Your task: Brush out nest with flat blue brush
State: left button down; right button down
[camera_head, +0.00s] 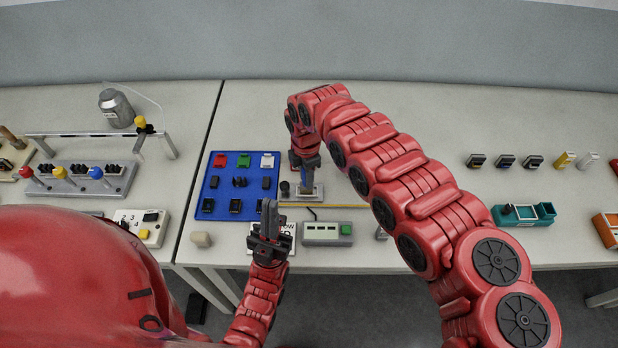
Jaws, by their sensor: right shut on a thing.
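My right gripper (305,160) points down, shut on the small brush (308,183), which is mostly hidden by the gripper. Its visible lower part looks blue-grey and stands over a small pale grey block (316,193), which looks like the nest. Whether the brush touches the inside of the block is too small to tell. My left gripper (269,216) is in front of the blue tray's lower right side, over a white printed card (285,233). Its dark fingers look close together, and nothing shows between them.
A blue tray (214,183) with connectors stands left of the block. A teal holder (523,215) stands right. The table behind the block is clear.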

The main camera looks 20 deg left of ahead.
jog(key=shift+a, duration=0.3)
jog(key=shift+d, duration=0.2)
jog(key=shift+w+d+p, duration=0.15)
jog(key=shift+d+p, duration=0.15)
jog(key=shift+d, duration=0.3)
jog(key=shift+f, duration=0.1)
jog(key=shift+a, duration=0.1)
jog(key=shift+a+f+b, duration=0.1)
jog(key=shift+a+b, duration=0.3)
jog(key=shift+b, duration=0.35)
jog(key=shift+s+a+b, duration=0.25)
jog(key=shift+s+b, duration=0.05)
jog(key=shift+d, duration=0.1)
